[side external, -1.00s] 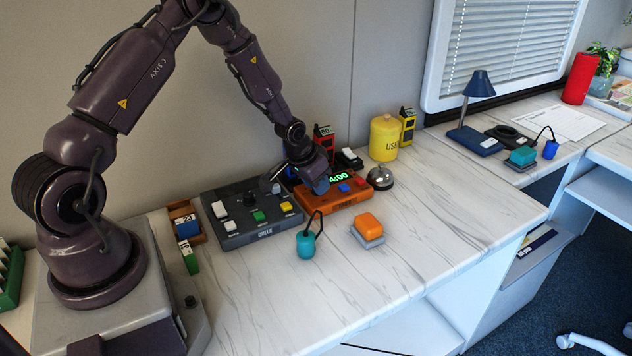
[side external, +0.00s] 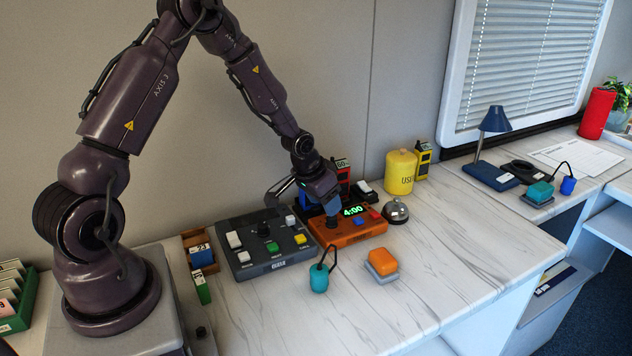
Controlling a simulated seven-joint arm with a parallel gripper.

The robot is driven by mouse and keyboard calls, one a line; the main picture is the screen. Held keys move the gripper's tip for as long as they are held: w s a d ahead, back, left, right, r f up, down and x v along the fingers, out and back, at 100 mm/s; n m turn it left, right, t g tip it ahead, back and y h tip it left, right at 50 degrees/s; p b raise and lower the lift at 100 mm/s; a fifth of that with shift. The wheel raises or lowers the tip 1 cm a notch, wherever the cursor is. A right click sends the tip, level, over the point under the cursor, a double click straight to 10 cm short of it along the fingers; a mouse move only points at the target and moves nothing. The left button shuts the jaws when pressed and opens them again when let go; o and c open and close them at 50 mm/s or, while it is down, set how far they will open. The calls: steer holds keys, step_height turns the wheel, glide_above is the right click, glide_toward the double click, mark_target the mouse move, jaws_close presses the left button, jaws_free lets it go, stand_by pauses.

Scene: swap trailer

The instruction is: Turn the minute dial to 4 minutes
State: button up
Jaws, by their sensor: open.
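The orange timer box (side external: 350,236) stands on the marble-topped counter, and its green display (side external: 353,211) reads 4:00. A dark dial (side external: 333,222) is at its left front, partly covered by my gripper. Blue and red buttons sit to the right of it. My gripper (side external: 305,200) is open over the left part of the box, with one finger reaching out to the left and the other side close above the dial. I cannot tell whether it touches the dial.
A grey control panel (side external: 253,254) with white, green and yellow buttons stands left of the timer. A silver bell (side external: 396,212) and yellow canister (side external: 400,172) are on the right. A teal corded object (side external: 319,278) and an orange block (side external: 382,262) lie in front.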

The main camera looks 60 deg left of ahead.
steer(key=v, duration=0.7)
steer(key=shift+r, duration=0.35)
steer(key=shift+s, duration=0.15)
steer(key=s+d+r+m+t, duration=0.1)
steer(key=s+d+r+m, duration=0.1)
steer(key=s+d+r, duration=1.4)
steer(key=s+r, duration=0.2)
steer(key=s, duration=0.1)
steer(key=shift+r+h, duration=0.35)
steer(key=shift+h, duration=0.05)
stand_by(1.4)
